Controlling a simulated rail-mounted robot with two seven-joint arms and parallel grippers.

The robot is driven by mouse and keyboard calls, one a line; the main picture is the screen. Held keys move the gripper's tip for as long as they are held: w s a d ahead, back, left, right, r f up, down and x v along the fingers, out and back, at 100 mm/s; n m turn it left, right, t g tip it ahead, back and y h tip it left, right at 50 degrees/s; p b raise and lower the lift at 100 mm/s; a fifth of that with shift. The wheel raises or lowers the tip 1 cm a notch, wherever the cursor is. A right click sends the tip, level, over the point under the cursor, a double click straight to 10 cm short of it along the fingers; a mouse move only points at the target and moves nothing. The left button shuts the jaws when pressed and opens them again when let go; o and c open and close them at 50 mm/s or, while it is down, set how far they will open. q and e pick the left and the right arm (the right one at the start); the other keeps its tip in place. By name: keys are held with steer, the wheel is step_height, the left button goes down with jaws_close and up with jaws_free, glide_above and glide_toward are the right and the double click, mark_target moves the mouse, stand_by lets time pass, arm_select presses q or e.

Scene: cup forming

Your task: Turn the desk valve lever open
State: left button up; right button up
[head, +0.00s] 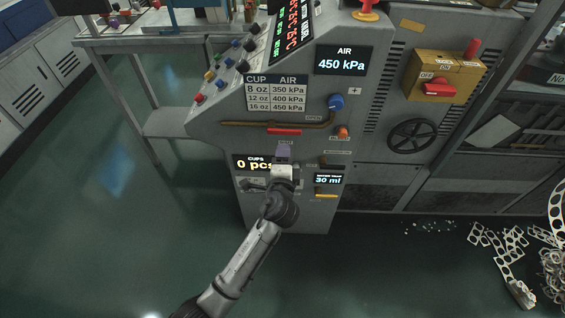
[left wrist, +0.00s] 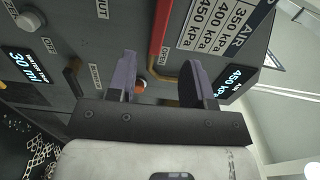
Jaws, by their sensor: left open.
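The desk valve lever (head: 285,131) is a red bar lying level on the sloped grey desk front, next to a brass pipe (head: 245,123). An OPEN label (head: 313,118) sits above right of it, and a small label below it is hard to read. In the left wrist view the red lever (left wrist: 158,38) shows beyond the fingers. My left gripper (head: 284,150) is just below the lever, apart from it. In the wrist view its two purple fingers (left wrist: 158,82) are spread, with nothing held between them. My right gripper is out of view.
A blue knob (head: 336,103) and an orange button (head: 342,132) stand right of the lever; the button (left wrist: 140,85) also shows between the fingers. The air display (head: 340,60) reads 450 kPa. A yellow box with a red handle (head: 438,89) and a black handwheel (head: 414,138) are further right.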

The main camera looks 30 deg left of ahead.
arm_select(q)
steer(key=shift+p+v, duration=0.3)
steer(key=shift+v, duration=1.45)
